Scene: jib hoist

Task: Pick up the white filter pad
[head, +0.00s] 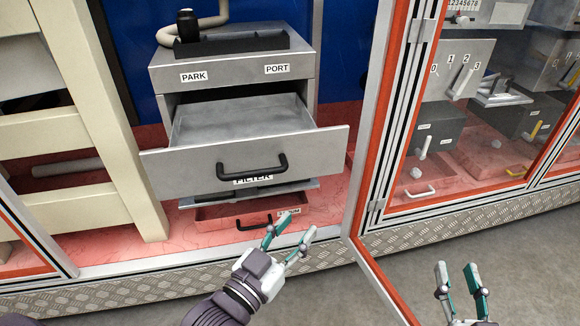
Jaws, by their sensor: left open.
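I cannot make out a white filter pad in the head view. A grey cabinet (232,72) marked PARK and PORT has its upper grey drawer (200,160) pulled out, with a black handle (252,168). The part of the drawer's inside that shows looks bare. A partly covered FILTER label (253,179) shows just under that handle. Below is a thin grey tray or flap (300,186), then a low red drawer (222,218). My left gripper (297,227) is open and empty in front of the red drawer's right part. My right gripper (457,268) is open and empty at lower right.
An orange-edged door frame (386,120) stands open between my two grippers. A cream frame (110,110) stands left of the cabinet. Behind the glass at right are grey boxes with levers (458,70). A tread-plate sill (170,282) runs along the front; grey floor is clear at lower right.

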